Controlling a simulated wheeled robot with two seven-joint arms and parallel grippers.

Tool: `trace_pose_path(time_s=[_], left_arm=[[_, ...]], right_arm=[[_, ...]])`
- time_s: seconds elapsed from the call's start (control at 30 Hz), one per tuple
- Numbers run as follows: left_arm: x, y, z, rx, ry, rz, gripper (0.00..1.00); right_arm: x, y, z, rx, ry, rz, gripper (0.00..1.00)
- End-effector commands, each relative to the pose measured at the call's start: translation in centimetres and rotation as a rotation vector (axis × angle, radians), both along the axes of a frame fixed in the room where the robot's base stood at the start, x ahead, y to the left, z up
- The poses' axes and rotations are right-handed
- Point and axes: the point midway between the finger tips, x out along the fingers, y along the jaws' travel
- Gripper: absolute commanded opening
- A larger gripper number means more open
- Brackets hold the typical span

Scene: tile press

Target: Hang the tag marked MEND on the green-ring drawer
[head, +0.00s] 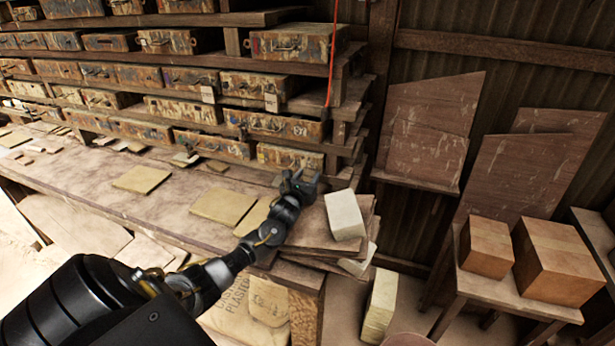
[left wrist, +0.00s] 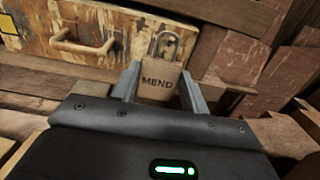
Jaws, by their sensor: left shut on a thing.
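My left gripper (head: 299,183) reaches in over the right end of the long bench, in front of the lowest drawers. In the left wrist view it is shut on a tan tag (left wrist: 158,83) that reads MEND, upright between the fingers. A metal loop (left wrist: 168,42) shows above the tag; I cannot tell whether it belongs to the tag or the drawer. Behind it is a worn, paint-stained drawer (left wrist: 40,40) with a bar handle (left wrist: 84,44) and a yellow mark at the left edge. I cannot make out a green ring on any drawer. My right gripper is not in view.
A pale block (head: 345,215) stands on stacked boards just right of my gripper. An orange cord (head: 331,60) hangs by the shelf end.

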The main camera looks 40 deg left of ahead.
Motion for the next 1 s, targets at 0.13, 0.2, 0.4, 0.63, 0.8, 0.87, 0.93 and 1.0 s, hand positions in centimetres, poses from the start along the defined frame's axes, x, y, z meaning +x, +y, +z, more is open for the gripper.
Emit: trace_pose_path(time_s=[0.13, 0.2, 0.4, 0.63, 0.8, 0.87, 0.93, 1.0], left_arm=[[0.0, 0.0, -0.5, 0.0, 0.0, 0.0, 0.23], [0.0, 0.0, -0.4, 0.0, 0.0, 0.0, 0.51], [0.0, 0.0, -0.4, 0.0, 0.0, 0.0, 0.66], [0.0, 0.0, -0.4, 0.0, 0.0, 0.0, 0.66], [-1.0, -0.4, -0.6, 0.002, 0.0, -0.003, 0.66], [-2.0, -0.7, -0.7, 0.003, 0.0, -0.003, 0.66], [-3.1, -1.1, -0.8, 0.003, -0.001, -0.003, 0.66], [-4.3, -1.5, -0.7, 0.003, -0.001, -0.004, 0.66]], right_arm=[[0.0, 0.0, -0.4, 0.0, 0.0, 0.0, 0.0], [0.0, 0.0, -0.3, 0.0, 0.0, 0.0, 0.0], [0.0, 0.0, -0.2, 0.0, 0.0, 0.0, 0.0], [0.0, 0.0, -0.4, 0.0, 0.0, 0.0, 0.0], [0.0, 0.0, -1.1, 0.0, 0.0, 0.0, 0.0], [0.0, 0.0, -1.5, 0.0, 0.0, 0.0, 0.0], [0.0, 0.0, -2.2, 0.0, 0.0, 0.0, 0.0], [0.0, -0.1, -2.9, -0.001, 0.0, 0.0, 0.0]])
